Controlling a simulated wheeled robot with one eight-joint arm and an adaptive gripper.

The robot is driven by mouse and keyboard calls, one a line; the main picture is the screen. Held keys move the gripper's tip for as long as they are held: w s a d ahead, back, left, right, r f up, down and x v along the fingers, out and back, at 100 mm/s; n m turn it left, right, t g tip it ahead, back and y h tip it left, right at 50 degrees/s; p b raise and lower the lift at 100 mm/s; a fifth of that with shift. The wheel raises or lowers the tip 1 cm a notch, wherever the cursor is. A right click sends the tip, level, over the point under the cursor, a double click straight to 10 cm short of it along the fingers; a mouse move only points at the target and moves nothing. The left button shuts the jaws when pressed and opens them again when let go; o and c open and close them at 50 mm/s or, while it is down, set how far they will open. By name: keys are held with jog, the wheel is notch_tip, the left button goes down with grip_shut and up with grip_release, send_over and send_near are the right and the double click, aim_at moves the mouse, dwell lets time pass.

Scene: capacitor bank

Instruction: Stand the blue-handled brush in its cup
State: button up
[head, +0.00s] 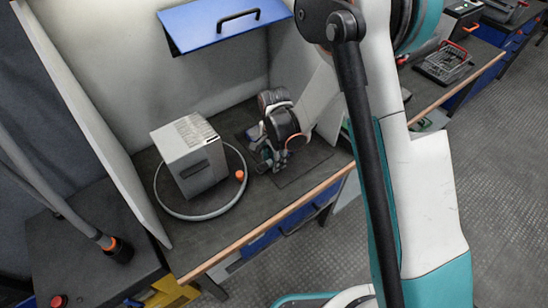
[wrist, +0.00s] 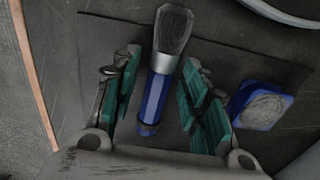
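The brush lies on the dark mat (wrist: 225,58) in the wrist view, its blue handle (wrist: 154,97) toward my gripper and its silver collar and dark bristles (wrist: 173,30) pointing away. My gripper (wrist: 161,62) is open, with one teal-padded finger on each side of the brush and a gap on both sides. A blue piece with a round, rough grey top (wrist: 262,108) is just right of the right finger; I cannot tell whether it is the cup. In the head view my gripper (head: 270,160) is low over the bench mat, and the brush is hidden.
A grey box (head: 190,157) with a paper label stands left of my gripper, inside a pale ring (head: 190,216) on the bench. A small orange piece (head: 240,175) is between them. A blue panel with a black handle (head: 225,22) hangs above. The bench's front edge (head: 265,230) is near.

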jog(key=shift+p, duration=0.3)
notch_tip(320, 180, up, 14)
jog(key=p, duration=0.5)
jog(key=shift+w+a, duration=0.15)
jog(key=shift+a, duration=0.1)
jog(key=shift+f, duration=0.1)
